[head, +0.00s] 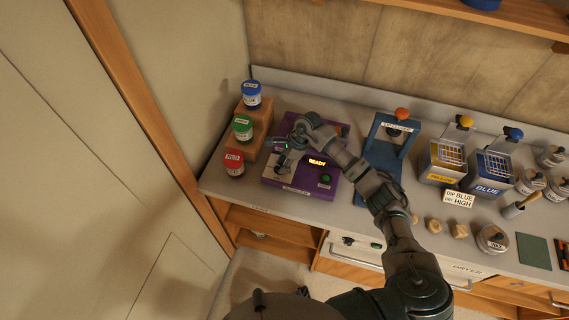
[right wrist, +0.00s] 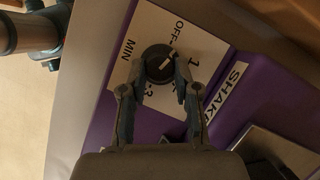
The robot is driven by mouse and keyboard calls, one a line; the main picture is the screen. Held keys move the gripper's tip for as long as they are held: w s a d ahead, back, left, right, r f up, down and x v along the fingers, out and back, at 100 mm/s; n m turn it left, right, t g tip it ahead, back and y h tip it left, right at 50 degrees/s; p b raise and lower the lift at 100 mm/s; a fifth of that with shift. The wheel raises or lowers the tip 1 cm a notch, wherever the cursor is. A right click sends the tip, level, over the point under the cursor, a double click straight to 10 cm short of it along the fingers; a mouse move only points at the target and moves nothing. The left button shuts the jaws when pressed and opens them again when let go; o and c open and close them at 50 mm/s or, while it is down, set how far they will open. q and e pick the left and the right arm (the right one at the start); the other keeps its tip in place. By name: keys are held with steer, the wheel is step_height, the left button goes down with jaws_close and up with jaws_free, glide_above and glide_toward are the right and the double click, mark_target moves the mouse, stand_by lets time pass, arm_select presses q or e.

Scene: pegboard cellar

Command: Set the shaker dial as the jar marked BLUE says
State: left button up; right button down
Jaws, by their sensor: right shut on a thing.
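The purple shaker (head: 332,186) stands on the bench with a lit READY sign. In the right wrist view its black dial (right wrist: 158,62) sits on a white plate (right wrist: 147,28) marked OFF, 1, 3 and MIN; a finger hides part of the scale. The dial's white line points between OFF and 1, as far as I can tell. My right gripper (head: 284,158) is shut on the dial, one finger each side; it also shows in the right wrist view (right wrist: 158,80). The blue-lidded jar (head: 251,96) stands on the wooden step's top; its label is too small to read. My left gripper is out of view.
A green-lidded jar (head: 243,128) and a red-lidded jar (head: 234,163) stand in front of the blue one. Right of the shaker are a blue frame (head: 376,142), yellow and blue bins and a sign (head: 459,198) reading DIP BLUE, DRY HIGH. A wall closes the left.

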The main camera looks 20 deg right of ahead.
steer(key=m, duration=0.1)
steer(key=m+t, duration=0.1)
steer(key=m, duration=0.1)
steer(key=m+t, duration=0.1)
steer(key=m, duration=0.1)
steer(key=shift+s+a+h, duration=0.3)
steer(key=shift+h, duration=0.1)
steer(key=m+t+h, duration=0.1)
steer(key=m, duration=0.4)
steer(key=shift+a, duration=0.15)
steer(key=m+h, duration=0.1)
steer(key=m, duration=0.1)
steer(key=m+t+h+b, duration=0.1)
steer(key=m, duration=0.2)
steer(key=shift+a, duration=0.15)
steer(key=m+h+b, duration=0.1)
steer(key=m+h, duration=0.1)
steer(key=m, duration=0.2)
steer(key=shift+r, duration=0.1)
steer(key=shift+a+m, duration=0.1)
steer(key=shift+m, duration=0.5)
steer(key=shift+r, duration=0.1)
steer(key=c, duration=0.8)
jaws_free()
steer(key=shift+w, duration=0.1)
steer(key=shift+c, duration=0.2)
